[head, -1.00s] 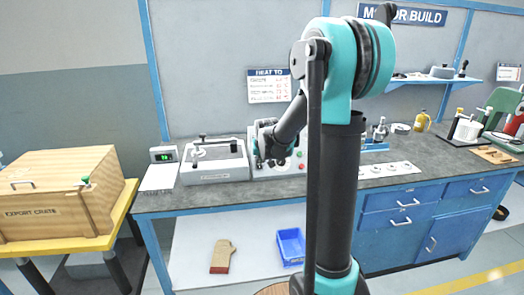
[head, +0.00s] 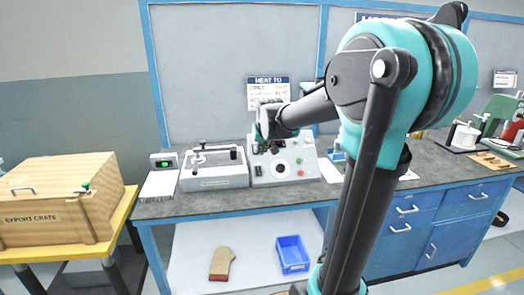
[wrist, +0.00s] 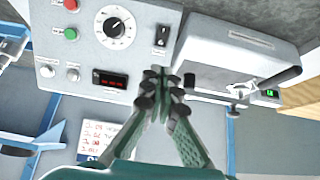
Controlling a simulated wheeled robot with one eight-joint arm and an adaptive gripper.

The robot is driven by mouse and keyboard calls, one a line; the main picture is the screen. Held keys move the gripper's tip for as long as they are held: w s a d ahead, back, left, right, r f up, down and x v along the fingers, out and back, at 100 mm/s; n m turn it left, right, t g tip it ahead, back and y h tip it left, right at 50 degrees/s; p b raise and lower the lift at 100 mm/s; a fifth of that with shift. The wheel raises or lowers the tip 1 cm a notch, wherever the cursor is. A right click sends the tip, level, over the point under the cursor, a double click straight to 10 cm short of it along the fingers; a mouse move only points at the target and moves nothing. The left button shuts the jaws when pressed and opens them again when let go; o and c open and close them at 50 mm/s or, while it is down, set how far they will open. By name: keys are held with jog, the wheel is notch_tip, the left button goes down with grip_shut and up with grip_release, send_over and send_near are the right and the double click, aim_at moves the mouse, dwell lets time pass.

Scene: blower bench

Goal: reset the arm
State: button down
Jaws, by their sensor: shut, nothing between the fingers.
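My gripper (wrist: 163,92) is shut and empty in the wrist view, its fingertips together in front of the control box. In the head view my gripper (head: 268,143) hangs just before the upper part of the control box (head: 296,172) on the bench. The control box in the wrist view (wrist: 135,55) shows a dial (wrist: 114,27), a red button, a green button, a black switch (wrist: 161,36) and a red display (wrist: 110,80). I cannot tell whether the fingertips touch the box.
A grey lidded unit with a handle (head: 214,172) stands left of the control box. A wooden export crate (head: 60,205) sits on a yellow table. The air above the bench's left end is clear.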

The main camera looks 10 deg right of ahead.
jog(key=s+d+f+g, duration=0.1)
jog(key=s+f, duration=0.8)
jog(key=s, duration=0.6)
jog(key=s+d+f+g, duration=0.2)
jog(key=s+f, duration=0.7)
jog(key=s, duration=0.5)
jog(key=shift+s+d+f, duration=0.3)
jog(key=shift+s+f, duration=0.05)
jog(key=shift+f, duration=0.05)
